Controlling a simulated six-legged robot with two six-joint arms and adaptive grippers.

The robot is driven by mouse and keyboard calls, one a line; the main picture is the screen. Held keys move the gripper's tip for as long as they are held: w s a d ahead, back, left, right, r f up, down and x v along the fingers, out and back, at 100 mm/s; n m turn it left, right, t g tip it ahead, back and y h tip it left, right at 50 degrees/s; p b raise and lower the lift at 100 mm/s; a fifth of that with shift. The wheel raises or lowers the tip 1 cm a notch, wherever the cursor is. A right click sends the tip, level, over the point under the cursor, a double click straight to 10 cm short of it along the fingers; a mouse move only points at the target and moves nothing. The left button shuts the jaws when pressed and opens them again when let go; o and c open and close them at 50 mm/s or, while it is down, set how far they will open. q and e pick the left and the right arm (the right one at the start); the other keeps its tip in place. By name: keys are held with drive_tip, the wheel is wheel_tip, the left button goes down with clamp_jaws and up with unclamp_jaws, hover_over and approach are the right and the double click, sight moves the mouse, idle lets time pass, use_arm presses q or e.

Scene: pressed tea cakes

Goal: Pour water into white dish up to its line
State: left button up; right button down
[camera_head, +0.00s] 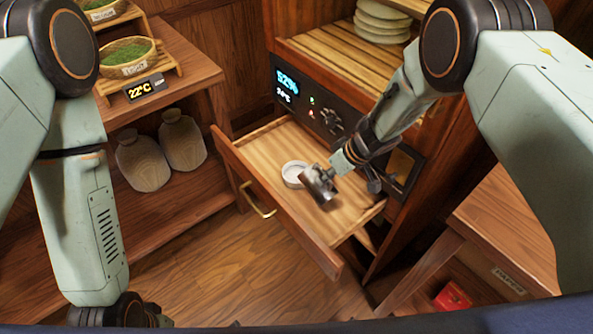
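The white dish (294,174) is a small round dish standing in the open wooden drawer (265,149). A grey metal vessel (319,184) is tilted just to the right of the dish and partly overlaps its edge in this view. My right gripper (340,166) reaches down from the upper right and is shut on the metal vessel. The dish's line and any water in it are too small to make out. My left arm comes down at the left edge, and its gripper is out of view.
The cabinet above the drawer has a lit panel (287,85) with knobs, and a shelf with stacked pale discs (382,20). A left shelf unit holds a basket of green leaves (127,57) and two paddle-shaped boards (143,163). A wooden cabinet (515,228) stands at right.

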drive_tip(key=shift+w, duration=0.3)
drive_tip(key=shift+a+r, duration=0.15)
drive_tip(key=shift+a, duration=0.05)
drive_tip(key=shift+w+a+r+g+h, duration=0.1)
drive_tip(key=shift+w+r+g+h, duration=0.15)
drive_tip(key=shift+w+g+h, duration=0.05)
drive_tip(key=shift+w+a+b, duration=0.2)
drive_tip(key=shift+b, duration=0.4)
drive_tip(key=shift+w+a+r+g, duration=0.1)
drive_tip(key=shift+w+a+g, duration=0.05)
drive_tip(key=shift+w+g, duration=0.15)
drive_tip(key=shift+s+r, duration=0.1)
